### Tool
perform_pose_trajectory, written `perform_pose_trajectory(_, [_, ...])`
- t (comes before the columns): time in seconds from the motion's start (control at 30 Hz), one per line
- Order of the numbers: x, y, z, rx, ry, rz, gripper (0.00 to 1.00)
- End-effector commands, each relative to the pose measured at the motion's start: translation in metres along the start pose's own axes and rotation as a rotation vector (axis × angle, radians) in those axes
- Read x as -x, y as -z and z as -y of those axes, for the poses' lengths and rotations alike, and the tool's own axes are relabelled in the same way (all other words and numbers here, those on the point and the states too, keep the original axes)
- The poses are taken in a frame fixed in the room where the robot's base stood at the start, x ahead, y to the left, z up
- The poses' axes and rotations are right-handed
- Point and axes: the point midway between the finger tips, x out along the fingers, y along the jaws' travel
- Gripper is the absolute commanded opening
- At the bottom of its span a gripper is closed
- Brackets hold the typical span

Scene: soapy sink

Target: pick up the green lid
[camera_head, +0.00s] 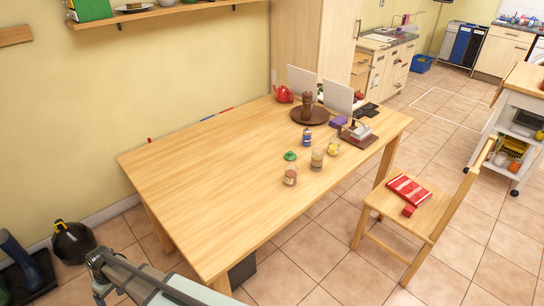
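The green lid (290,156) is small and round. It appears to sit on top of a glass jar (290,174) with reddish-brown contents, standing upright near the middle of the wooden table (210,180). Whether it is screwed on or only resting there is too small to tell. Part of my grey arm shows at the bottom left, beyond the table's near edge and well apart from the jar. No gripper fingers can be made out.
Beside the lidded jar stand a glass jar (317,158), a yellow-filled jar (333,147) and a blue jar (307,136). Behind are a brown round tray (297,115), a red teapot (283,94) and white panels (338,98). The table's left half is clear. A chair (435,223) stands right.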

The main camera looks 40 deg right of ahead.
Motion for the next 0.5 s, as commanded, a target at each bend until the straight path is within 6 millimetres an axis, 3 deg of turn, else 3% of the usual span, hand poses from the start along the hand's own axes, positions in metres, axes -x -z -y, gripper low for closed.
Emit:
perform_pose_trajectory(0.03, [0.018,0.019,-0.018,-0.039,-0.019,-0.018,0.9])
perform_pose_trajectory(0.2, [0.079,0.06,-0.073,-0.174,-0.086,-0.059,0.9])
perform_pose_trajectory(0.5, [0.203,0.111,-0.176,-0.428,-0.207,-0.144,0.9])
